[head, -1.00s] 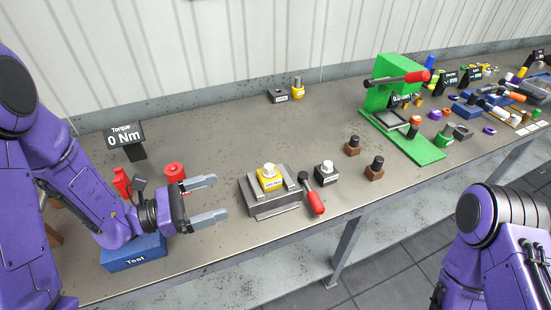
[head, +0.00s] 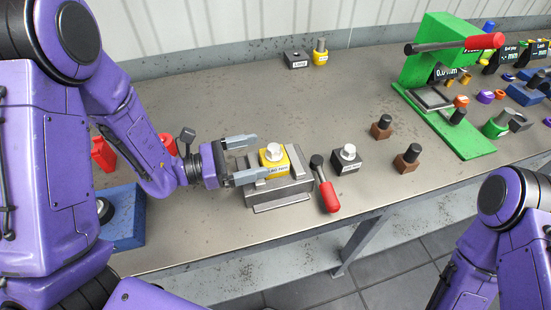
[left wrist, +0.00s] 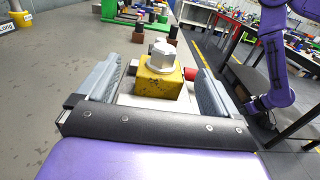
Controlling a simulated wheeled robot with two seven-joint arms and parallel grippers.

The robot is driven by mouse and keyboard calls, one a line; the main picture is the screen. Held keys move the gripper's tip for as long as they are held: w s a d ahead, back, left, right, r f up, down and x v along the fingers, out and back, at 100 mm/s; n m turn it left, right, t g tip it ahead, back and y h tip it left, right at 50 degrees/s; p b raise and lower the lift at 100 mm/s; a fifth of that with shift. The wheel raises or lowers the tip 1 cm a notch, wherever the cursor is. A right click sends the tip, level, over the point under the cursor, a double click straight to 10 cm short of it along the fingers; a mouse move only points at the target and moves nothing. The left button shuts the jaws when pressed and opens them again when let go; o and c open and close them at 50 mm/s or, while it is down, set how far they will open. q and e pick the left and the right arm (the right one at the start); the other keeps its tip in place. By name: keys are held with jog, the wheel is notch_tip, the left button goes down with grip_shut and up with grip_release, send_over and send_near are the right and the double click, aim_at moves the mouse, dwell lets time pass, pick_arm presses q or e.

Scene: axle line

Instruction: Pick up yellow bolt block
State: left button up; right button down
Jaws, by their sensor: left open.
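The yellow bolt block (head: 274,166) sits in a grey metal fixture (head: 279,194) near the table's front edge, with a silver bolt head on top and a white label on its front. My left gripper (head: 250,160) is open and level, with its fingertips at the block's left side. In the left wrist view, the yellow bolt block (left wrist: 158,80) shows between the two spread grey fingers, ahead of the palm, with a gap on each side. My right arm shows at the lower right, but its gripper is out of view.
A red-handled lever (head: 327,188) stands right of the fixture, beside a black bolt block (head: 346,159). Another yellow piece (head: 320,52) stands at the back. A green press (head: 440,90) is at the right. A blue box (head: 122,222) is at the left. Bare table lies behind the fixture.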

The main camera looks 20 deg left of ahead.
aim_at(267, 154)
pick_arm(q)
jog(key=p+x, duration=0.1)
jog(key=x, duration=0.4)
jog(key=shift+s, duration=0.1)
jog(key=shift+w+d+f, duration=0.15)
jog(key=shift+w+d, duration=0.05)
jog(key=shift+d, duration=0.1)
jog(key=shift+s+a, duration=0.1)
jog(key=c, duration=1)
grip_shut()
